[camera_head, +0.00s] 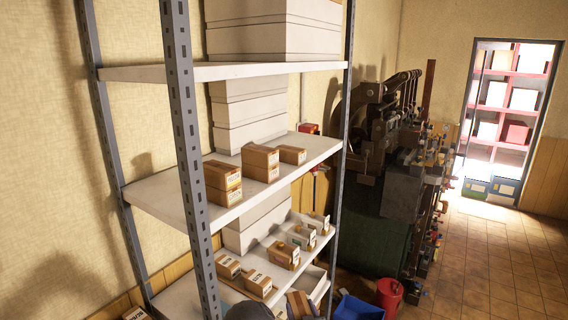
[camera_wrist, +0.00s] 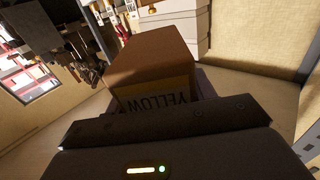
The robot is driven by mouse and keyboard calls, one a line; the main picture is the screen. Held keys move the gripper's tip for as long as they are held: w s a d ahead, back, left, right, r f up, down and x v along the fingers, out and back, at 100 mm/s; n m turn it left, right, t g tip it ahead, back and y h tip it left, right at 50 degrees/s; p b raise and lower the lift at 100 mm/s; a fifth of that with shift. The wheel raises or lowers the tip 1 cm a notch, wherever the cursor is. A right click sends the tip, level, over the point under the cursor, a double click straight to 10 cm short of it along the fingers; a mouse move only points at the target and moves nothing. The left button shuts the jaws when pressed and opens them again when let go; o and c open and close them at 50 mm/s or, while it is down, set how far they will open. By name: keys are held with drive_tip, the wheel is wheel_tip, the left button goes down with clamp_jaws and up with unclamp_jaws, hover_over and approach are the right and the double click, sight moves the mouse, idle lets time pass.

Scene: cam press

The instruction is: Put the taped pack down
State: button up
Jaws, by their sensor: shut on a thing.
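In the wrist view a brown box-shaped pack (camera_wrist: 155,60) sits at the front of my gripper (camera_wrist: 158,102). Its near side has a pale yellow band with the word YELLOW upside down. I take it for the taped pack, though I cannot make out tape. My gripper is shut on it; the fingertips are mostly hidden behind the dark gripper body. In the head view a dark rounded shape (camera_head: 248,311) and a brown piece (camera_head: 299,304) show at the bottom edge, cut off; I cannot tell for sure whether these are my gripper and the pack.
A metal rack has a middle shelf (camera_head: 155,199) with several brown boxes and free room at its left. Its lower shelf (camera_head: 178,301) holds several small labelled boxes. A blue bin (camera_head: 358,308) and red bucket (camera_head: 389,292) stand on the floor near a dark machine (camera_head: 385,190).

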drive_tip(key=s+d+f+m+h, duration=0.2)
drive_tip(key=s+d+f+h, duration=0.25)
drive_tip(key=s+f, duration=0.2)
drive_tip(key=s+d+r, duration=0.1)
drive_tip(key=s+d, duration=0.3)
drive_tip(key=d, duration=0.1)
drive_tip(key=shift+s+d+r+m, duration=0.25)
drive_tip(key=shift+r+m, duration=0.05)
drive_tip(key=shift+r, duration=0.1)
drive_tip(key=shift+y, duration=0.25)
drive_tip(key=s+f, duration=0.4)
drive_tip(key=f, duration=0.1)
drive_tip(key=shift+s+f, duration=0.2)
drive_tip(key=shift+f, duration=0.05)
idle(0.4)
